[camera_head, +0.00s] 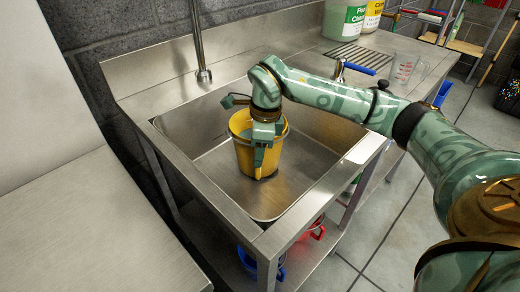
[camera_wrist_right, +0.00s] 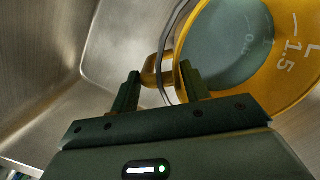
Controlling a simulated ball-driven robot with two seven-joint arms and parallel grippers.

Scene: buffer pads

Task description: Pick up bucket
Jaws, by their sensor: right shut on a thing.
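The yellow bucket (camera_head: 242,155) stands upright in the basin of the steel sink (camera_head: 215,165). My right gripper (camera_head: 262,150) reaches down over the bucket's near side and covers part of its rim. In the right wrist view the bucket (camera_wrist_right: 288,85) fills the upper right, with a "1.5 L" marking and a grey-green inside. There my right gripper (camera_wrist_right: 160,84) has its fingers on either side of a yellow part at the bucket's edge, beside a thin wire handle (camera_wrist_right: 166,55). It is shut on the bucket. My left gripper is not in view.
White containers (camera_head: 345,20), a clear measuring jug (camera_head: 404,68) and a blue-handled tool (camera_head: 360,67) are on the counter behind. Blue and red items (camera_head: 314,230) are on the lower shelf. A steel table (camera_head: 85,225) is at left.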

